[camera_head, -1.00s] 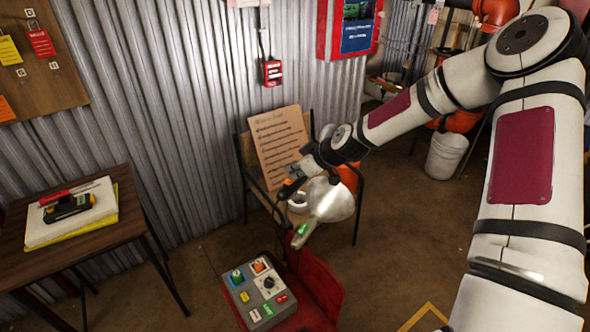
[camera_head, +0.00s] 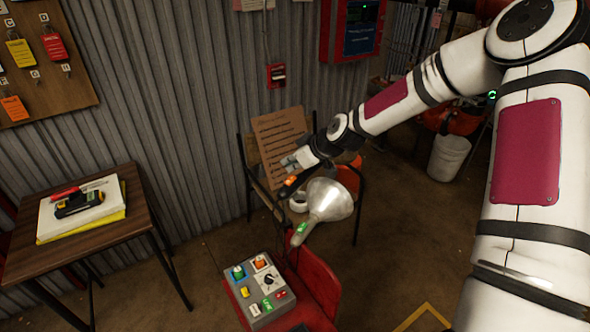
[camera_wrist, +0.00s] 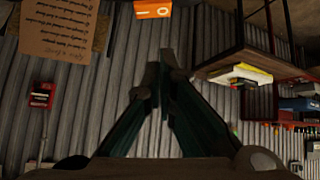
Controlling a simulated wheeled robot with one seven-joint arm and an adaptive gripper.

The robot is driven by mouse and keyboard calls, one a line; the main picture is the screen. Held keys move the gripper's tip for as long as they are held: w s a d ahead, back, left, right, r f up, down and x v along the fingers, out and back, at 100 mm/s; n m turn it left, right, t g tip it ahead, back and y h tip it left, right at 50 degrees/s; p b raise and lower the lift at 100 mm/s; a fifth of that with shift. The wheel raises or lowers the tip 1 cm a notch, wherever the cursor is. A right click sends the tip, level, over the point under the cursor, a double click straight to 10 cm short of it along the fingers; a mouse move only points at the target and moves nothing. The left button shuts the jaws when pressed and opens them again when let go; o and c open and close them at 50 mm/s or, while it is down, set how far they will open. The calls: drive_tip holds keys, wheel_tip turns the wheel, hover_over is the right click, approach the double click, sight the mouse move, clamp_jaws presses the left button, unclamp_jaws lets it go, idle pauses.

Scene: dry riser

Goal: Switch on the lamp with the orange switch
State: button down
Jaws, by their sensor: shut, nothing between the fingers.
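The lamp (camera_head: 330,198) has a pale metal bell-shaped reflector and a handle slanting down to a green patch, in the middle of the head view. A small orange part (camera_head: 290,181), likely the orange switch, shows just below my gripper (camera_head: 291,163). In the wrist view an orange switch face with white marks (camera_wrist: 152,9) is cut by the top edge, beyond the fingertips. My gripper (camera_wrist: 165,78) is shut and empty, with a visible gap between it and the orange face there. I cannot tell whether the lamp is lit.
A grey control box (camera_head: 257,311) with coloured buttons rests on a red chair (camera_head: 318,282). A notice board (camera_head: 280,140) leans on another chair behind the gripper. A wooden table (camera_head: 140,215) stands left. A corrugated wall (camera_head: 190,120) runs behind; a white bucket (camera_head: 448,157) stands right.

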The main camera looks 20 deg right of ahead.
drive_tip(key=p+v, duration=0.1)
drive_tip(key=v, duration=0.8)
drive_tip(key=shift+s+a, duration=0.15)
drive_tip(key=shift+a, duration=0.05)
drive_tip(key=shift+p, duration=0.3)
drive_tip(key=p, duration=0.1)
drive_tip(key=d+p, duration=0.1)
drive_tip(key=p, duration=0.1)
drive_tip(key=shift+w+r+t+h, duration=0.2)
drive_tip(key=shift+w+t+h, duration=0.1)
drive_tip(key=shift+w+h, duration=0.1)
